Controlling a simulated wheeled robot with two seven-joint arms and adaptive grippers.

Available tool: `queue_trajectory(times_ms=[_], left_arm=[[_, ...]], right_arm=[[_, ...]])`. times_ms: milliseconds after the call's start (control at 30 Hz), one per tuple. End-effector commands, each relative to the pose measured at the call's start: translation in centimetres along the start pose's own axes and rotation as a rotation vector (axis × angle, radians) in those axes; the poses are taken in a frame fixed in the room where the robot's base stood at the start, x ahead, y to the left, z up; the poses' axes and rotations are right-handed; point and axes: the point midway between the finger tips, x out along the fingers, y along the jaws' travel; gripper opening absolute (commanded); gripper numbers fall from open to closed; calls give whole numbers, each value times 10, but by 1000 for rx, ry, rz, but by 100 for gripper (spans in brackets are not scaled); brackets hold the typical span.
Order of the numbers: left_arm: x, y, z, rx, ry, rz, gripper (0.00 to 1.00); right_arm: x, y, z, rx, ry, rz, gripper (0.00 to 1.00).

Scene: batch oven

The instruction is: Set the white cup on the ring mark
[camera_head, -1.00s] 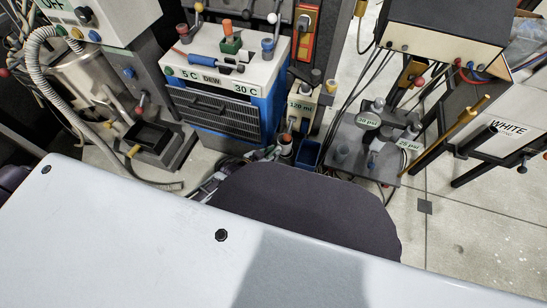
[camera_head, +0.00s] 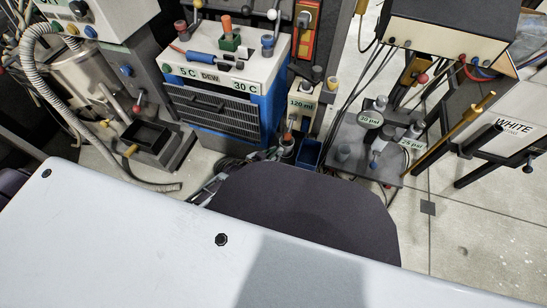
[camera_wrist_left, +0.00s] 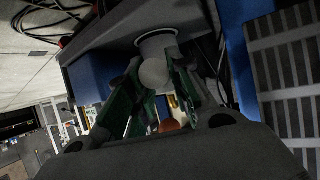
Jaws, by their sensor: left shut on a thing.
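In the left wrist view my left gripper (camera_wrist_left: 157,78) has its dark green fingers closed around a white rounded thing, which looks like the white cup (camera_wrist_left: 154,72). A pale rim shows just above it. In the head view my left gripper (camera_head: 270,154) is small and partly hidden beyond the dark rounded panel, low in front of the blue-and-white chiller. The cup cannot be made out clearly there. The ring mark is not seen in either view. My right gripper is not in view.
The chiller (camera_head: 222,100) stands beside a dispenser marked 120 ml (camera_head: 302,106) and a small blue bin (camera_head: 308,154). A grey plate with psi labels (camera_head: 350,165) is to the right. Cables run across the floor.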

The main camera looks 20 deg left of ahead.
Motion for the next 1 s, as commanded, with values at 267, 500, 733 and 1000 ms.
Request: queue_trajectory(times_ms=[267, 500, 733, 1000], left_arm=[[2, 0, 3, 0, 2, 0, 0], [3, 0, 4, 0, 2, 0, 0], [3, 0, 5, 0, 1, 0, 43], [3, 0, 5, 0, 1, 0, 43]], right_arm=[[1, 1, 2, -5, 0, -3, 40], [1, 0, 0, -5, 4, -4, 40], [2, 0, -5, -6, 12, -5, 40], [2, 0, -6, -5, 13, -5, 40]])
